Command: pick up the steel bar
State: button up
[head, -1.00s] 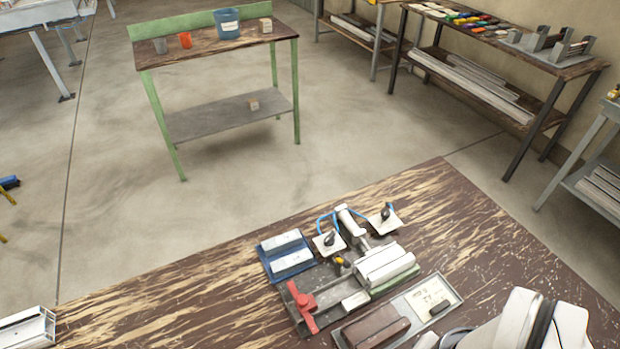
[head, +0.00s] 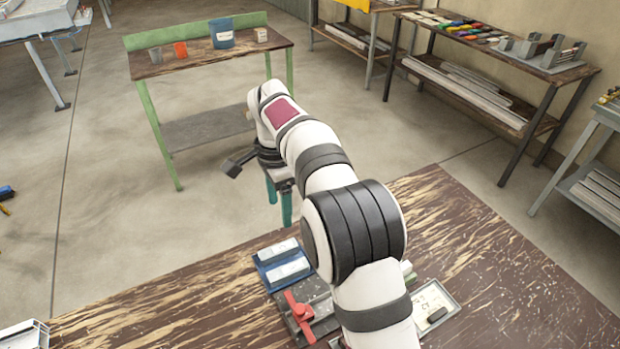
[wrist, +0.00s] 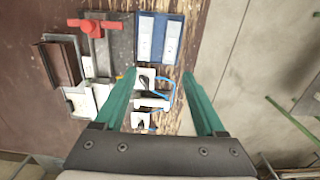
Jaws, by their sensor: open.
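Two pale bars lie side by side in a blue tray (head: 262,273) on the bench; in the wrist view the left pale bar (wrist: 145,37) and right pale bar (wrist: 171,42) both show. I cannot tell for sure which piece is the steel bar. A clamp with a red handle (head: 298,309) stands beside the tray; it shows at the upper left of the wrist view (wrist: 92,27). My gripper (head: 279,202) is open and empty, its teal fingers pointing down above the bench's far edge. In the wrist view (wrist: 158,74) the tray lies beyond the fingertips.
A tray with a black piece (head: 437,313) is right of my arm. Bare bench top (head: 180,300) extends left.

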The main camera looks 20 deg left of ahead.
aim_at(272, 251)
jog(key=a+f, duration=0.1)
jog(key=f, duration=0.5)
jog(key=a+f, duration=0.1)
jog(key=f, duration=0.5)
jog(key=a+f, duration=0.1)
jog(key=f, duration=0.4)
jog(key=shift+w+a+f, duration=0.15)
jog(key=shift+a+f, duration=0.05)
jog(key=shift+f, duration=0.2)
grip_shut()
